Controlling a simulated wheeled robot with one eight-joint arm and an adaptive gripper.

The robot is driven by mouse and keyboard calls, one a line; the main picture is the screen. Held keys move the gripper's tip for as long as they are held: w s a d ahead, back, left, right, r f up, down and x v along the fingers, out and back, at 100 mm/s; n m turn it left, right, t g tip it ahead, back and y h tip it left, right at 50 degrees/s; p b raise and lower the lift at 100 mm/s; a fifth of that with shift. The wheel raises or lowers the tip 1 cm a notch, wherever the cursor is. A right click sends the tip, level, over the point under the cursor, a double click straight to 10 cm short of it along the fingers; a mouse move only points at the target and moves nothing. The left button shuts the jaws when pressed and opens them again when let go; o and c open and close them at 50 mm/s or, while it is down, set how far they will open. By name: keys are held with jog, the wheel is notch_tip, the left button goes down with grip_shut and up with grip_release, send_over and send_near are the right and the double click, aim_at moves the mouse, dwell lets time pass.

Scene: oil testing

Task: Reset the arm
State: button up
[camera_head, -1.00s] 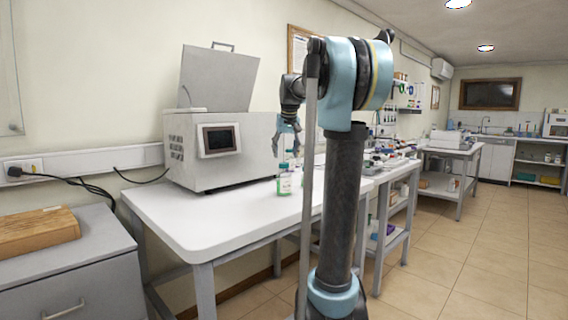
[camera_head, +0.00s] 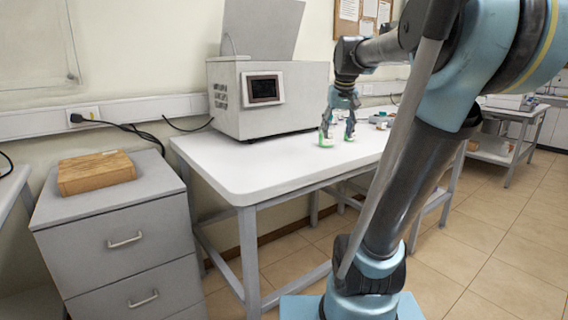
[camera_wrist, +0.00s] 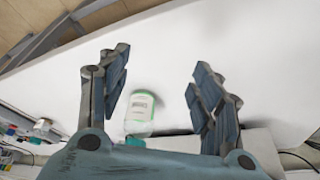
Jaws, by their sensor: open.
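My gripper (camera_head: 338,128) is open, with its fingers pointing down over the white table near a small bottle (camera_head: 325,140) with a green-and-white label. In the wrist view, the bottle (camera_wrist: 140,112) shows between the two spread fingers (camera_wrist: 161,75), nearer the left one, and neither finger visibly touches it. The gripper looks empty. My arm reaches in from the right in the head view. A second greenish item (camera_head: 349,131) is partly hidden by the gripper.
A grey instrument (camera_head: 232,100) with a dark screen and raised lid stands on the table (camera_head: 235,175), left of the gripper. A grey drawer cabinet (camera_head: 110,222) carries a wooden box (camera_head: 96,174). The table's front left is clear. A small jar (camera_wrist: 42,126) shows in the wrist view.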

jog(key=s+f+g, duration=0.1)
jog(key=s+f, duration=2.2)
jog(key=f, duration=0.3)
jog(key=shift+s+f, duration=0.25)
jog(key=shift+s, duration=0.05)
